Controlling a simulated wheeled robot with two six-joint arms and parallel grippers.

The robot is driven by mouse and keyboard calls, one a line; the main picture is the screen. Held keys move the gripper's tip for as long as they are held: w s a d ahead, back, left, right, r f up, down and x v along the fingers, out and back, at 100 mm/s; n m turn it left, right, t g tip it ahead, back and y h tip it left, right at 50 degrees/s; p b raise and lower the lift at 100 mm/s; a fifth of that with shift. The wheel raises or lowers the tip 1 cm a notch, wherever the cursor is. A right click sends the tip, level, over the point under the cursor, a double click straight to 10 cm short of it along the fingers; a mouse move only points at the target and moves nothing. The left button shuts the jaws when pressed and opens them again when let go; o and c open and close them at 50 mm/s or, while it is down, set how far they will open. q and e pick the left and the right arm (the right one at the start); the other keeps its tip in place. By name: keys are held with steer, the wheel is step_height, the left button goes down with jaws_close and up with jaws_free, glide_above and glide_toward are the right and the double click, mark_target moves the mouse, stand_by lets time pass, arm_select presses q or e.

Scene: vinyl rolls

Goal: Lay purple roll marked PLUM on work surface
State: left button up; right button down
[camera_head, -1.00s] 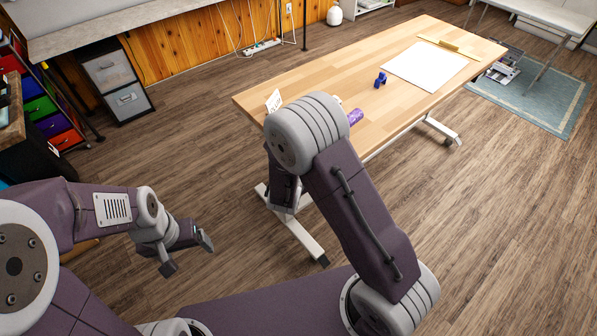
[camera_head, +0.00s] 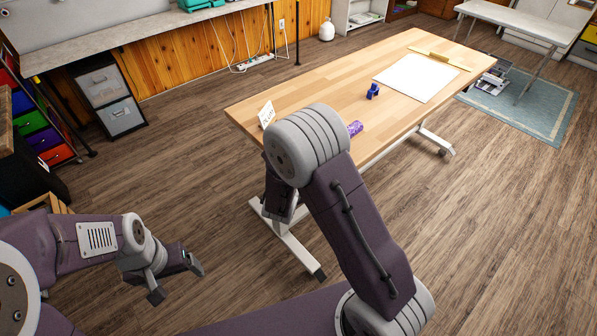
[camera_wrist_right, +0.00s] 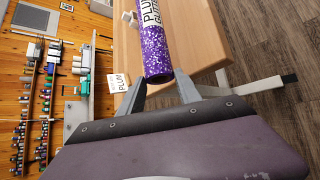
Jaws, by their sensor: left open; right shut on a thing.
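The purple speckled roll with a white PLUM label (camera_wrist_right: 155,45) is between the fingers of my right gripper (camera_wrist_right: 165,90) in the right wrist view. My right gripper is shut on it near one end. In the head view only a small purple end of the roll (camera_head: 355,128) shows past my right arm, which hides the right gripper. The wooden work surface (camera_head: 325,80) lies beyond the arm; I cannot tell whether the roll touches it. My left gripper (camera_head: 178,282) is open and empty, low at the left over the floor, away from the table.
On the table are a white card sign (camera_head: 266,114), a small blue object (camera_head: 373,91), a white sheet (camera_head: 416,78) and a yellowish bar (camera_head: 440,60). The table's middle is clear. Grey bins (camera_head: 110,98) and a rack of coloured drawers (camera_head: 45,140) stand at the left.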

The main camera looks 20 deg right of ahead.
steer(key=shift+f+b, duration=2.8)
steer(key=shift+b, duration=0.4)
steer(key=shift+f+b, duration=0.25)
steer(key=shift+b, duration=0.2)
steer(key=c, duration=0.7)
jaws_free()
steer(key=shift+c, duration=0.2)
steer(key=shift+s, duration=0.1)
steer(key=v, duration=0.9)
